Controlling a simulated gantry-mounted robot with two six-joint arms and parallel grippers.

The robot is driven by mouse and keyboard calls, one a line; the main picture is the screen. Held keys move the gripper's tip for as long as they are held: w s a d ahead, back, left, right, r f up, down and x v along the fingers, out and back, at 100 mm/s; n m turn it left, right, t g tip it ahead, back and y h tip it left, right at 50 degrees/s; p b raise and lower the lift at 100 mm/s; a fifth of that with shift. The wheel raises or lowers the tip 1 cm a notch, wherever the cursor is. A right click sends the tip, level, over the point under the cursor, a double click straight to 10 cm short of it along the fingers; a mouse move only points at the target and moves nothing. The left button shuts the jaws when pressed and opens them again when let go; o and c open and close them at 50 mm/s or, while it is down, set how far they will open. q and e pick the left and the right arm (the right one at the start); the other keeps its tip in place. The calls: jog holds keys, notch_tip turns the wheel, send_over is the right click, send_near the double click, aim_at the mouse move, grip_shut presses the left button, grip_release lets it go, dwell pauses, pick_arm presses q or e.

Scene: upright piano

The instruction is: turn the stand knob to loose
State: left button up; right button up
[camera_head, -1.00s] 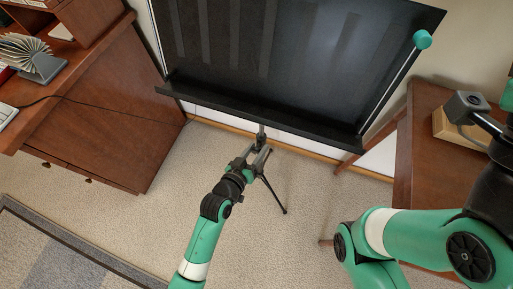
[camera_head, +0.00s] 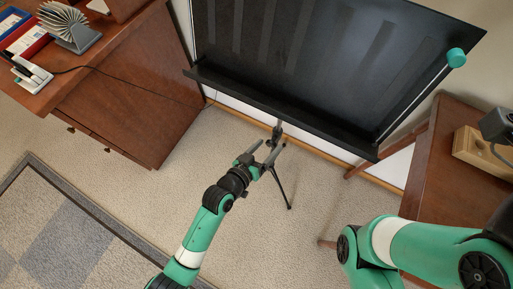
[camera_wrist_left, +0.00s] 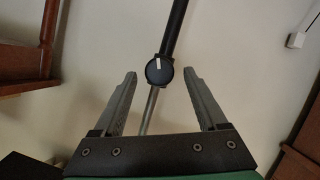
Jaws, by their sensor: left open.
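The black music stand (camera_head: 330,85) is at the top of the head view. Its pole (camera_head: 279,127) runs down from the wide desk to thin tripod legs (camera_head: 282,186). My left gripper (camera_head: 269,153) is at the pole below the desk, with its fingers apart. In the left wrist view, the round dark stand knob (camera_wrist_left: 159,73) with a white mark sits on the pole, ahead of and between the open fingertips (camera_wrist_left: 160,75). The mark is nearly upright, leaning slightly. The fingers show clear gaps on both sides of the knob. My right gripper cannot be made out in either view.
A wooden desk (camera_head: 130,100) stands on the left, with papers and office items on top. A wooden table (camera_head: 445,190) with a light wooden box (camera_head: 485,150) is on the right. Open carpet (camera_head: 140,205) lies in front of the stand.

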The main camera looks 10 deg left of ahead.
pick_arm(q)
jog(key=p+v, duration=0.3)
jog(key=v, duration=0.6)
